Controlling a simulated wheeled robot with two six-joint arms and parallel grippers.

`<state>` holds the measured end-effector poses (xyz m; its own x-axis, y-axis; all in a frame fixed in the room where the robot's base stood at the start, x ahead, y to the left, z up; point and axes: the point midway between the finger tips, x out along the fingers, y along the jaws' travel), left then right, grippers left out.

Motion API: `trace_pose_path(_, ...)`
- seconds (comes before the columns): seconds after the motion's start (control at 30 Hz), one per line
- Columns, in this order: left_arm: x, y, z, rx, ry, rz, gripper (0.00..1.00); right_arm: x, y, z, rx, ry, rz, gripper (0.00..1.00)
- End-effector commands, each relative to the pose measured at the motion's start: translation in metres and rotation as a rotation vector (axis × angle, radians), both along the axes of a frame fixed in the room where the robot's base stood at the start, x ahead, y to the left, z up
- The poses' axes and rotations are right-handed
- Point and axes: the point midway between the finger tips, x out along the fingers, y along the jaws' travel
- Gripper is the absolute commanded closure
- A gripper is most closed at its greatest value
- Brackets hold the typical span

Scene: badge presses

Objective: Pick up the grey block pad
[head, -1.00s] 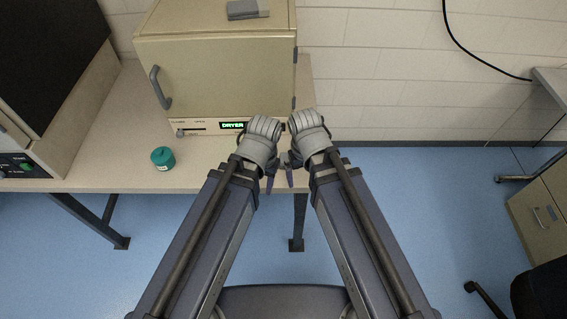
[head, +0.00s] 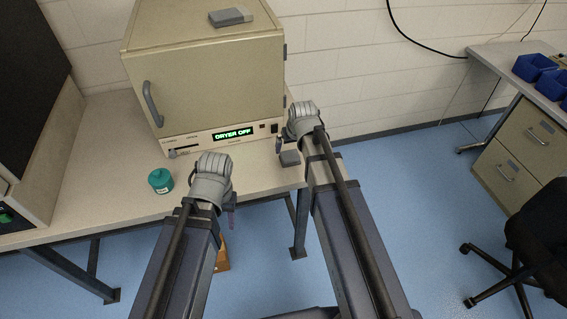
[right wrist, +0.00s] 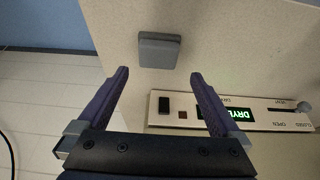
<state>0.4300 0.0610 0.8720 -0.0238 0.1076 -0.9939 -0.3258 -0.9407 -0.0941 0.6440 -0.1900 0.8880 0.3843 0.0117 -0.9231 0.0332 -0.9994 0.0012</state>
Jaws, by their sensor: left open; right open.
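A small grey block pad (head: 290,158) lies on the tabletop near its front right corner, in front of the dryer. It also shows in the right wrist view (right wrist: 160,50), just beyond the fingertips. My right gripper (right wrist: 159,73) is open and empty, with the pad ahead of its gap and not between its fingers. In the head view my right gripper (head: 303,122) is just above the pad in the picture, its fingers mostly hidden. My left gripper (head: 229,212) is open at the table's front edge, left of the pad, with nothing seen in it.
A beige dryer (head: 205,85) with a display reading DRYER OFF stands on the table (head: 110,190). Another grey block (head: 230,17) lies on top of it. A teal jar (head: 161,181) stands left of my left gripper. A chair (head: 535,235) and a bench with blue bins (head: 535,67) are at right.

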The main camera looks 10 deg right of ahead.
Motion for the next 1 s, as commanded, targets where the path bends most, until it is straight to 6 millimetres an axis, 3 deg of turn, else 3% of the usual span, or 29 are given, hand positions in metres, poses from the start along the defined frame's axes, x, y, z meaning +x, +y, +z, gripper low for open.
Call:
trace_pose_path(0.37,0.0,0.0,-0.025,0.0,0.0,0.0,0.5,0.009,0.0,-0.025,0.0,0.001,0.001,0.0)
trace_pose_path(0.67,0.0,0.0,-0.031,0.0,0.0,0.0,0.5,0.011,0.0,-0.031,0.0,0.002,0.001,0.0)
trace_pose_path(1.0,0.0,0.0,-0.07,0.0,0.0,0.0,0.5,0.025,-0.002,-0.07,0.0,0.002,0.001,0.0)
